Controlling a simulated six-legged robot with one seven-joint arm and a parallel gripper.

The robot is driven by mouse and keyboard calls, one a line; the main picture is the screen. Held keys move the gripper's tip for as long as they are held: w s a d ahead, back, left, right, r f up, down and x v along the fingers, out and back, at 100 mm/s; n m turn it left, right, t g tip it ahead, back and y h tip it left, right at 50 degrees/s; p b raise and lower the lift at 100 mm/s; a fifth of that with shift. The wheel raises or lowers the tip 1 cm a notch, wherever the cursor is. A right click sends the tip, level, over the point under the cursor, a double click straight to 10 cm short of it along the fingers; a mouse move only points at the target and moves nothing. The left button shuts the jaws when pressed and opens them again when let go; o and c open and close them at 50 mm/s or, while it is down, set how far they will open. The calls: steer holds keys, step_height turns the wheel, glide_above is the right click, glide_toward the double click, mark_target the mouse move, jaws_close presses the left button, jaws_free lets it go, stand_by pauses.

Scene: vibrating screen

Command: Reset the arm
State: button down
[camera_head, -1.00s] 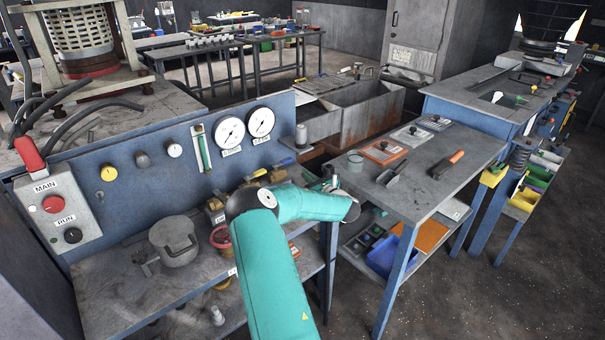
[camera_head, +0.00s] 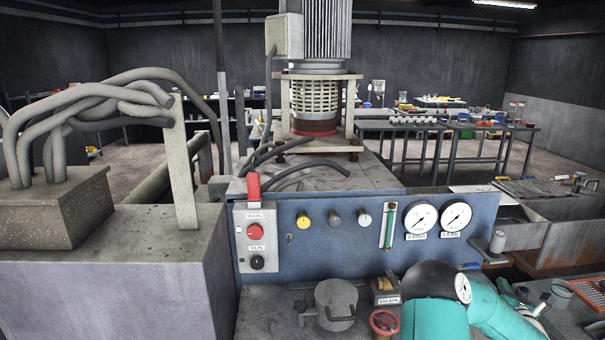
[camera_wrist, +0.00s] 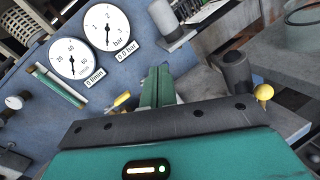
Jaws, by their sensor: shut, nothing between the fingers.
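My teal arm shows at the bottom right of the head view, bent at a dark joint, in front of the blue control panel (camera_head: 340,262). Its far end runs right to the picture's lower edge, where I cannot make out the fingers. In the wrist view my gripper (camera_wrist: 158,75) is shut and empty, its teal fingers close together. Beyond the fingers are two round gauges, a flow gauge (camera_wrist: 70,58) and a bar gauge (camera_wrist: 106,27); the gripper appears apart from them.
The panel carries a red lever (camera_head: 253,187), a red MAIN button (camera_head: 255,232) and knobs. A lidded pot (camera_head: 336,305) and a red handwheel (camera_head: 383,322) stand on the bench below. The vibrating screen (camera_head: 316,97) stands behind. A grey block with hoses (camera_head: 55,205) fills the left.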

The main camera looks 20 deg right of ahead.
steer(key=w+a+r+m+g+h, duration=0.1)
steer(key=w+a+r+m+g, duration=0.35)
steer(key=a+r+m, duration=0.7)
steer(key=a+r+m+g+y, duration=0.15)
steer(key=a+m+y, duration=0.25)
steer(key=a+m, duration=1.1)
steer(key=s+a+g+y, duration=0.1)
steer(key=s+a+y, duration=0.1)
steer(key=s+a, duration=0.5)
steer(key=s+a+r+g+y, duration=0.1)
steer(key=s+a, duration=0.6)
steer(key=a, duration=0.7)
steer(key=s+a+g+y, duration=0.2)
steer(key=s+a, duration=0.5)
steer(key=a, duration=0.4)
steer(key=shift+s+r+y, duration=0.25)
steer(key=shift+s+y, duration=0.1)
steer(key=shift+y, duration=0.15)
steer(key=shift+n, duration=0.25)
